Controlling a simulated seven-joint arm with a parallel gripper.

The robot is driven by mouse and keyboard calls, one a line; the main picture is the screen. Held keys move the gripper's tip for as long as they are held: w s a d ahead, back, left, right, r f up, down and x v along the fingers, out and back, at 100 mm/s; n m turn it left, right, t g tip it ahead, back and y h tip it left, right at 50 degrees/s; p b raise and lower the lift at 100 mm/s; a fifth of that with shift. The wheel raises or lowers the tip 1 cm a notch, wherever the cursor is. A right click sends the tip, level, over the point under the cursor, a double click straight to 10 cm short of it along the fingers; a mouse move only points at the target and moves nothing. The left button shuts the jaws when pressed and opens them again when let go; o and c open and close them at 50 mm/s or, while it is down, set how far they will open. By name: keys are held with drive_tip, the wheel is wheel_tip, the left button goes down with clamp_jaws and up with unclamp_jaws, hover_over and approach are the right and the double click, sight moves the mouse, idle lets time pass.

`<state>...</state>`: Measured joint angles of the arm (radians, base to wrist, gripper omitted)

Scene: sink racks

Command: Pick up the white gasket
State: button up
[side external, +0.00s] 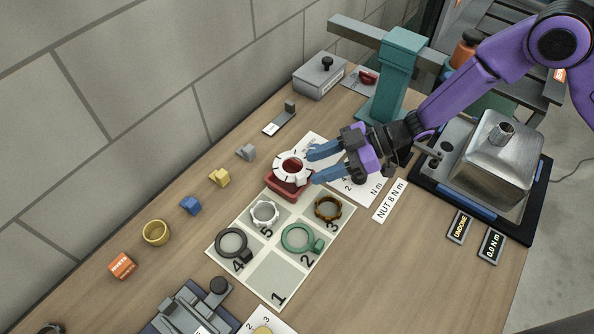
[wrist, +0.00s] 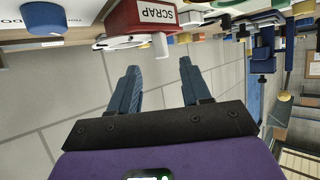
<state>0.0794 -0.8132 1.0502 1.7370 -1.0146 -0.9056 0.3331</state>
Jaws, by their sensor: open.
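My gripper (side external: 311,168) is open and empty. Its blue fingers point left at a white ring (side external: 291,167) with dark marks, which lies on top of a red box (side external: 287,188). In the wrist view, the white ring (wrist: 122,43) and its tab show edge-on on the red box (wrist: 146,17), labelled SCRAP, beyond the open fingertips (wrist: 159,66). A second white ring with a lumpy rim (side external: 265,204) lies in cell 5 of the numbered mat (side external: 273,279). I cannot tell for sure which one is the white gasket.
The mat also holds a dark ring (side external: 232,233), a green ring (side external: 284,239) and a brown ring (side external: 328,199). Small coloured blocks line the wall side. A teal post (side external: 395,72) and a metal box (side external: 500,150) stand near my arm. Mat cell 1 is empty.

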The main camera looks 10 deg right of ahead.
sight(301, 175)
drive_tip(key=x, duration=0.4)
drive_tip(key=shift+s+a+f, duration=0.1)
drive_tip(key=shift+s+f, duration=0.05)
drive_tip(key=shift+s, duration=0.05)
clamp_jaws()
